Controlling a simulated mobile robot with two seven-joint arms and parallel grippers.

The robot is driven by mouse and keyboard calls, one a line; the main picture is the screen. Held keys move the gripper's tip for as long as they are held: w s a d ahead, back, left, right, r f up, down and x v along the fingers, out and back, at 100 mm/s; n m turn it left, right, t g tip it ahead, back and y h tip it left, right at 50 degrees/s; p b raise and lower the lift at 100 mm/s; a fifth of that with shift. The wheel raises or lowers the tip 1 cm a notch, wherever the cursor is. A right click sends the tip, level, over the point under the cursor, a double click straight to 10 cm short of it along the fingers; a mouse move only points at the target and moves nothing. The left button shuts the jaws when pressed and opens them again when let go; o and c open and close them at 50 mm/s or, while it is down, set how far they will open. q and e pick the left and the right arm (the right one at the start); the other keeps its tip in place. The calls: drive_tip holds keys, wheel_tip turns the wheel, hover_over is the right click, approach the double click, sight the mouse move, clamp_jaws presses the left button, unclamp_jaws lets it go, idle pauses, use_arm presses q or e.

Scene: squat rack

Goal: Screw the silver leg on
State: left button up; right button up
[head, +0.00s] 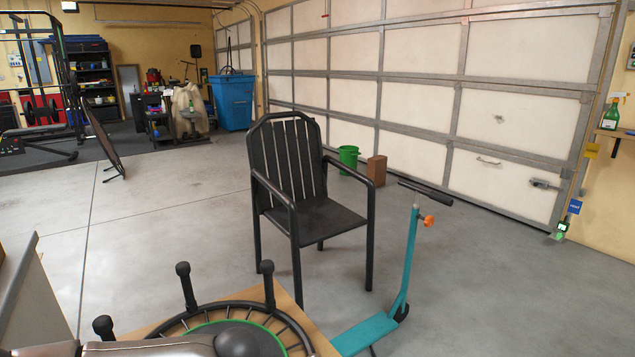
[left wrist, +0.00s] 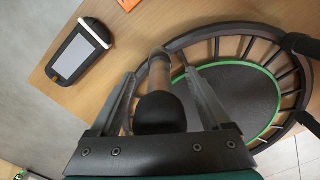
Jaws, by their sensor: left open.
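In the left wrist view, the silver leg (left wrist: 158,66) stands at the near left rim of the upturned mini trampoline (left wrist: 205,42), its round black cap (left wrist: 160,113) towards the camera. My left gripper (left wrist: 160,80) is open, one finger on each side of the leg; I cannot tell if they touch it. The leg's joint with the frame is hard to see. In the head view, the trampoline (head: 297,334) is at the bottom with several black-capped legs (head: 187,286) pointing up. My left arm (head: 160,346) covers part of it. My right gripper is not in view.
The trampoline lies on a wooden table (head: 252,292). A black device with a grey screen (left wrist: 78,52) and an orange item (left wrist: 128,4) lie on the table. A black chair (head: 310,215) and a teal scooter (head: 408,260) stand beyond.

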use_arm(q)
drive_tip(key=shift+r+p, duration=2.35)
drive_tip(key=shift+r, duration=1.1)
